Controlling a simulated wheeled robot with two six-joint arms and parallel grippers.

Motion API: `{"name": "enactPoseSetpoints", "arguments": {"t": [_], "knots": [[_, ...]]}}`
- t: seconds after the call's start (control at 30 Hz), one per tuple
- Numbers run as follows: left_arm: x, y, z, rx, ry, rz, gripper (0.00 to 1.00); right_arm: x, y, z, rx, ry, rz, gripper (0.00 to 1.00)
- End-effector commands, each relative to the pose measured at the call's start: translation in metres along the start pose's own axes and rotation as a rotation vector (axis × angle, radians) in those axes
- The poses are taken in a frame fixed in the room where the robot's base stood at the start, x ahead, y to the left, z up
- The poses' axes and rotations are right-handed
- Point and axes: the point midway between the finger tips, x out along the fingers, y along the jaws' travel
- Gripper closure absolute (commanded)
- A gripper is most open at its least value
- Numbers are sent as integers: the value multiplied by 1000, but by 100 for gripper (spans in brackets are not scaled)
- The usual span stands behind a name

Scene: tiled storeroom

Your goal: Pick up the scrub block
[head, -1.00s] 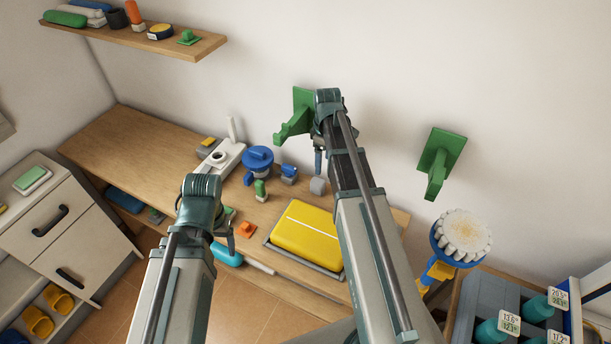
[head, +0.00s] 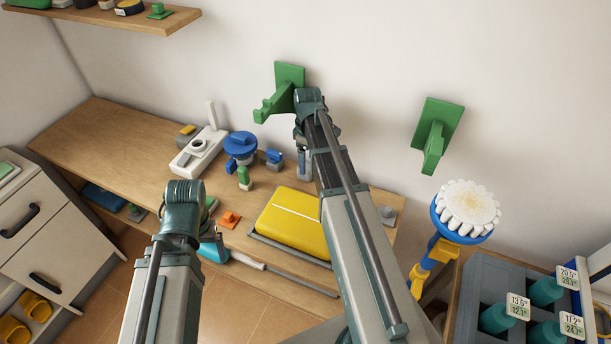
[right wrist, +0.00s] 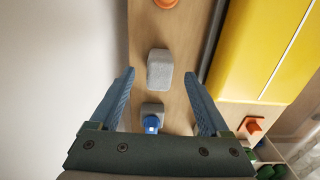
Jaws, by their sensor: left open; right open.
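A plain grey block (right wrist: 160,70) lies on the bench in the right wrist view. A smaller grey block with a blue grip (right wrist: 152,117) stands nearer the jaws; it also shows in the head view (head: 274,160). I cannot tell for certain which is the scrub block. My right gripper (right wrist: 168,82) is open, its fingers spread either side of the plain block's line, with nothing held. In the head view my right gripper (head: 303,165) points down over the bench and largely hides the plain block. My left gripper (head: 212,246) is open near the bench's front edge, mostly hidden by its wrist.
A yellow case (head: 285,222) lies in front of the right gripper. A green wall bracket (head: 290,75) is close behind the right arm.

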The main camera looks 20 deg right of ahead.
Motion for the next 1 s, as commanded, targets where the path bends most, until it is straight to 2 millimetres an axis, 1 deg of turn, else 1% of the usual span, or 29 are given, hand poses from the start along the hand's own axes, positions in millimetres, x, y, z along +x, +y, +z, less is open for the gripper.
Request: {"name": "enactPoseSetpoints", "arguments": {"t": [0.17, 0.27, 0.5, 0.57, 0.67, 0.87, 1.0], "knots": [[6, 1, 0, 0, 0, 0, 8, 6, 0, 1, 0, 0, 0, 20], [16, 2, -1, 0, 0, 0, 8, 16, 0, 2, 0, 0, 0, 20], [46, 4, -3, 0, 0, 0, 8, 46, 0, 4, 0, 0, 0, 20], [51, 5, -3, 0, 0, 0, 8, 51, 0, 4, 0, 0, 0, 20], [53, 5, -3, 0, 0, 0, 8, 53, 0, 4, 0, 0, 0, 20], [50, 5, -3, 0, 0, 0, 8, 51, 0, 4, 0, 0, 0, 20], [50, 5, -3, 0, 0, 0, 8, 51, 0, 4, 0, 0, 0, 45]]}}
